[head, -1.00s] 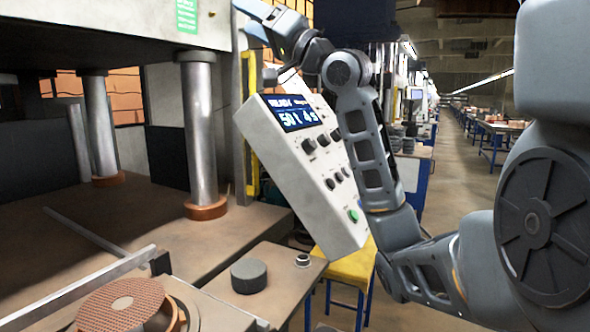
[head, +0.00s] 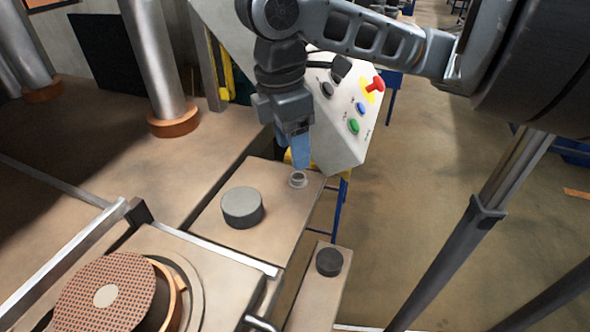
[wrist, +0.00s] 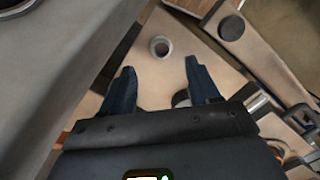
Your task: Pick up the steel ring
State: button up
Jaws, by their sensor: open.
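The steel ring (head: 298,181) is a small, short metal ring. It lies near the far right corner of the brown bench plate (head: 205,235). In the wrist view the steel ring (wrist: 160,47) shows from above, just beyond the gap between the fingertips. My gripper (head: 301,163) points down over the ring, with its blue fingers apart and nothing between them. In the wrist view my gripper (wrist: 160,66) shows both fingers well spread. I cannot tell the exact height of the fingertips above the ring, but they look apart from it.
A grey cylinder (head: 242,207) stands left of the ring. A dark cylinder (head: 329,262) sits on a narrow ledge in front. The slanted control panel (head: 345,125) is close to my gripper's right. A perforated disc (head: 105,292) lies at lower left. Steel press columns (head: 155,60) stand behind.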

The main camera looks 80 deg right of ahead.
aim_at(298, 176)
jog(key=shift+s+d+f+b, duration=0.1)
jog(key=shift+s+f+b, duration=0.1)
jog(key=shift+f+b, duration=1.1)
jog(key=shift+s+d+f+b, duration=0.15)
jog(key=shift+f+b, duration=0.55)
jog(key=shift+f, duration=1.1)
jog(key=shift+a, duration=0.1)
jog(key=shift+r, duration=0.1)
jog(key=c, duration=1.1)
